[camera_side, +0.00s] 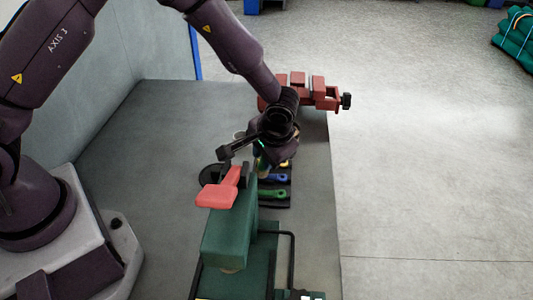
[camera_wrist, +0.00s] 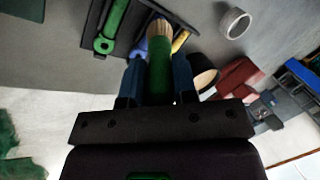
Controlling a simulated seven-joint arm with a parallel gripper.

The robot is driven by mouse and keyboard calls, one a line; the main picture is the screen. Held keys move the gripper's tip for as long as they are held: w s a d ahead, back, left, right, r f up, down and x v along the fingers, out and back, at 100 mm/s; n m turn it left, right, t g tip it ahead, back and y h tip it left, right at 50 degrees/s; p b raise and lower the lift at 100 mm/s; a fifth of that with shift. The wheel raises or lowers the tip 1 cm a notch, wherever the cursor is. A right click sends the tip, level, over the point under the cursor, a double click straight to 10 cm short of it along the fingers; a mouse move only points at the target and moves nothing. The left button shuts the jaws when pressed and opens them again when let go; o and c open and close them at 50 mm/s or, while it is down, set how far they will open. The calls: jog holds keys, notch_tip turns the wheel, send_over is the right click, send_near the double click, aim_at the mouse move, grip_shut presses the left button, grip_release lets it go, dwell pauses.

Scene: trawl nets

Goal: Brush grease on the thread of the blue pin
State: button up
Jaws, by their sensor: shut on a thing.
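My gripper (camera_wrist: 158,82) is shut on the green handle of a brush (camera_wrist: 158,72); its pale tip points away from the wrist. In the side view the brush (camera_side: 262,169) hangs below the wrist, partly hidden. The blue pin (camera_side: 278,178) lies on a dark rack between a green pin (camera_side: 272,193) and a yellow pin (camera_side: 284,164). In the wrist view the brush tip overlaps the blue pin (camera_wrist: 139,47), which is mostly hidden. I cannot tell whether they touch. No grease can be made out on the thread.
A green machine with a red lever (camera_side: 217,195) stands close in front of the gripper. A red vise (camera_side: 313,93) is at the table's far edge. A pale ring (camera_wrist: 235,22) and a dark round item with a beige face (camera_wrist: 204,77) lie nearby.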

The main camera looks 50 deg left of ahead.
notch_tip(320, 180, up, 8)
jog(key=s+a, duration=0.2)
jog(key=shift+r, duration=0.15)
dwell(0.6)
jog(key=shift+s, duration=0.1)
dwell(0.3)
